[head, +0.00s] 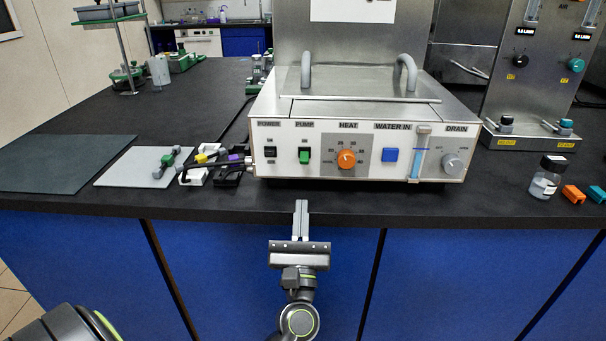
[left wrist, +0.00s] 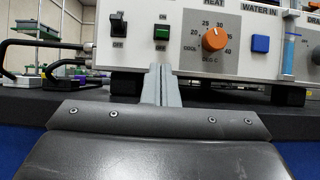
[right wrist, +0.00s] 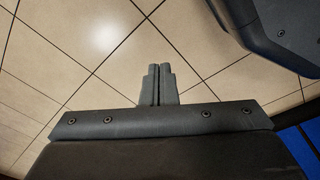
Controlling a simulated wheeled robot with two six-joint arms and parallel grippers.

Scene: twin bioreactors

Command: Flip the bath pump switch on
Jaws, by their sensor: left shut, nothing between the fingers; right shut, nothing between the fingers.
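The bath pump switch (head: 304,156) is a green rocker under the PUMP label on the white front panel of the water bath (head: 370,115). It also shows in the left wrist view (left wrist: 162,33), with ON above and OFF below. My left gripper (head: 301,203) is shut and empty, in front of the bench edge, below and apart from the switch. Its fingers also show in the left wrist view (left wrist: 161,72), pointing at the panel's lower edge. My right gripper (right wrist: 158,70) is shut and empty over the tiled floor, outside the head view.
A black POWER switch (head: 270,154) is left of the pump switch; an orange heat knob (head: 347,159) is right of it. A blue button (head: 390,155) and grey drain knob (head: 452,164) are further right. Clamps and black tubing (head: 230,165) lie by the bath's left side.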

